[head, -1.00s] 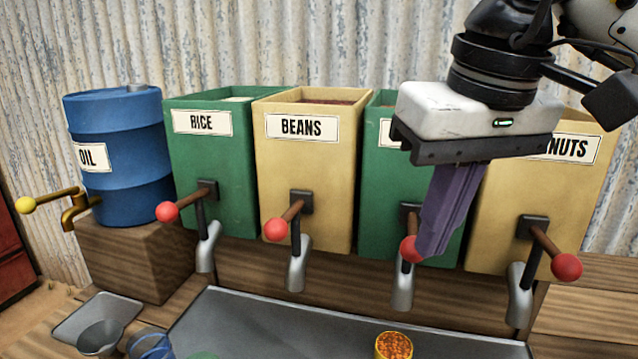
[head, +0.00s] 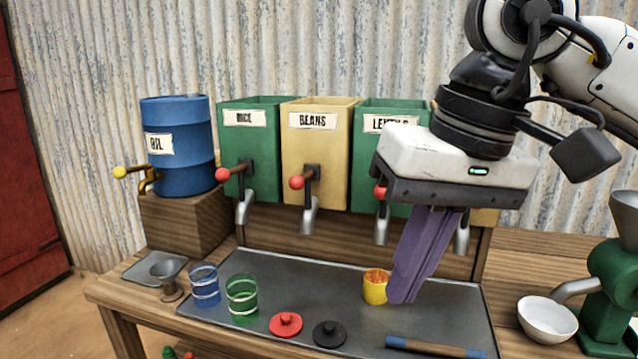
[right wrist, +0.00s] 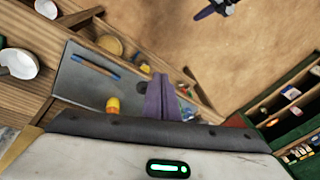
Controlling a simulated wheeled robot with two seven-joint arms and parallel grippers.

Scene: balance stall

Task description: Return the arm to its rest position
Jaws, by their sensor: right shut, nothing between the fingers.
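My right gripper (head: 402,297) hangs from the right arm in front of the dispensers, its purple fingers pointing down and shut with nothing between them. It also shows in the right wrist view (right wrist: 163,80). In the head view the fingertips appear just right of a yellow cup (head: 375,290) with orange contents. I cannot tell how far apart they are in depth. The cup stands on the grey tray (head: 262,262) and also shows in the right wrist view (right wrist: 112,105). The gripper body hides most of the rightmost dispenser.
A blue oil drum (head: 185,175) and the rice (head: 240,170), beans (head: 330,160) and lentil (head: 365,170) bins line the back. Blue (head: 204,288) and green (head: 242,300) glasses, red (head: 286,324) and black (head: 329,334) lids and a rod (head: 435,347) are in front. A white bowl (head: 548,320) and green grinder (head: 608,300) stand right.

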